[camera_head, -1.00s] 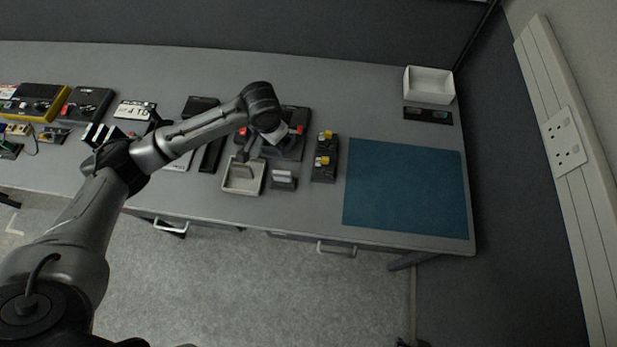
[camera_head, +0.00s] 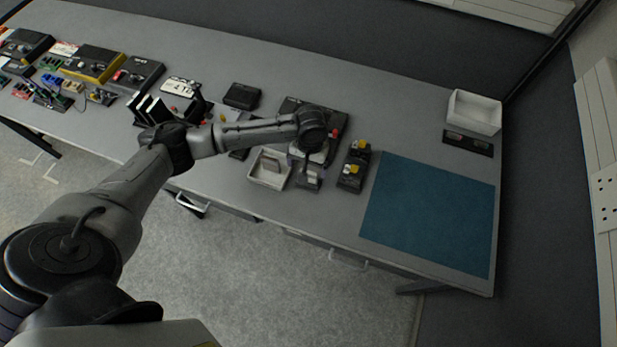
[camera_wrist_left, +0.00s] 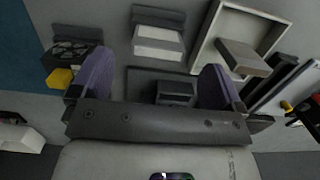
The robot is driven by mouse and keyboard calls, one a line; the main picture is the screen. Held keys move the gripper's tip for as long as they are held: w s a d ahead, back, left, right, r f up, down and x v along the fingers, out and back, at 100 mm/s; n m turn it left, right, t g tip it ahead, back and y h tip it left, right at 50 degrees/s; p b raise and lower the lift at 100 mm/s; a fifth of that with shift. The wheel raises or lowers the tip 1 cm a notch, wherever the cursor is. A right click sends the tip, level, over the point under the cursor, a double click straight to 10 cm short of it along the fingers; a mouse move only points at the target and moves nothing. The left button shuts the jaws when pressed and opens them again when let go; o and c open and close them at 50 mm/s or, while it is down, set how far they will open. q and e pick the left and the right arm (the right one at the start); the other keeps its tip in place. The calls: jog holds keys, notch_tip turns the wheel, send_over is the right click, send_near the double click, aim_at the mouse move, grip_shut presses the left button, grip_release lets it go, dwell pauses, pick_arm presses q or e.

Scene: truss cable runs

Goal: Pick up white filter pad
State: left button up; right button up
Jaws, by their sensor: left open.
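A small white pad-like block (camera_wrist_left: 158,42) sits in a dark holder in the left wrist view, at the top centre, ahead of my fingertips. I take it for the white filter pad. In the head view it shows small and pale (camera_head: 309,175), right of the tray, just below my left wrist. My left gripper (camera_wrist_left: 155,80) is open, its two purple fingers apart with nothing held between them. In the head view its fingers are mostly hidden under the wrist (camera_head: 312,152). My right gripper is not in view.
A shallow pale tray (camera_head: 256,182) with a grey block stands left of the pad. A dark module with yellow parts (camera_head: 352,170) stands to its right. A blue mat (camera_head: 430,215) lies clear farther right. A white box (camera_head: 474,112) stands at the back right.

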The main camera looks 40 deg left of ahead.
pick_arm(q)
jog(key=shift+s+d+f+b, duration=0.15)
jog(key=shift+f+b, duration=0.1)
jog(key=shift+f, duration=1.3)
jog(key=shift+s+f+b, duration=0.1)
jog(key=shift+f+b, duration=0.1)
jog(key=shift+f, duration=1.3)
jog(key=shift+c, duration=0.2)
jog(key=c, duration=0.9)
jog(key=shift+c, duration=0.2)
jog(key=shift+r, duration=0.15)
